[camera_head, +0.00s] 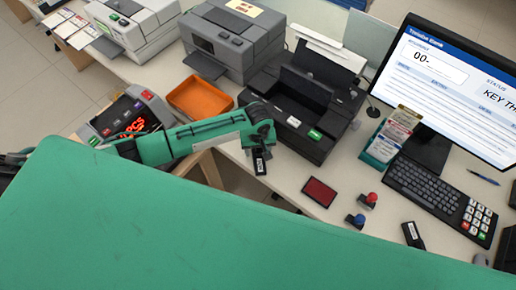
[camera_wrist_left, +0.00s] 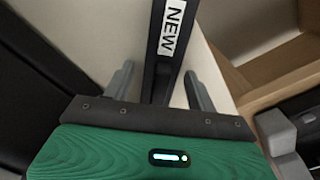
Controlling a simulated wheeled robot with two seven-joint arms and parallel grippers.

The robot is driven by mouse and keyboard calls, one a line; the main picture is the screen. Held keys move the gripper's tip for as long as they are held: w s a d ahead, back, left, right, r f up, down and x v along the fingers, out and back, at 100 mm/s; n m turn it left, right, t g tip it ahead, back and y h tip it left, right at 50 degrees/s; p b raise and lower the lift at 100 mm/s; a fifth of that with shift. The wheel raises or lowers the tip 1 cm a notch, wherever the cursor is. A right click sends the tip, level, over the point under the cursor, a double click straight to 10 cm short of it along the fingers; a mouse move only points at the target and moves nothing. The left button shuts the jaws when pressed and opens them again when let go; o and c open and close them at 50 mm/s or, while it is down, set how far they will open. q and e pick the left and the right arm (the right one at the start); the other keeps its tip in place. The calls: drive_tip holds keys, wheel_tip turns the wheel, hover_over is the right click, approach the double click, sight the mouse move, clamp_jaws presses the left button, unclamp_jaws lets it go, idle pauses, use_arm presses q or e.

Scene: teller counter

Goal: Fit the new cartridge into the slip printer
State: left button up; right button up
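The new cartridge (camera_wrist_left: 171,45), a narrow black bar with a white "NEW" label, lies between my left gripper's fingers (camera_wrist_left: 160,82) in the left wrist view. Gaps show between it and the fingers. In the head view the cartridge (camera_head: 259,161) is at the counter's front edge, below my left gripper (camera_head: 262,146). Whether it touches the counter is unclear. The black slip printer (camera_head: 318,141) stands behind and to the right, its top open. Another black cartridge-like piece (camera_head: 412,235) with a pale label lies at the right front. My right gripper is not in view.
A red ink pad (camera_head: 319,192), two stamps (camera_head: 370,198), a leaflet holder (camera_head: 383,152), a keyboard (camera_head: 424,184) and a monitor (camera_head: 450,80) are to the right. A large green surface hides the foreground.

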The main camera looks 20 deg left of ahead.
use_arm(q)
wheel_tip(320, 180, up, 12)
drive_tip(key=b, duration=0.1)
drive_tip(key=shift+r+b, duration=0.15)
drive_tip(key=shift+b, duration=0.2)
idle(0.5)
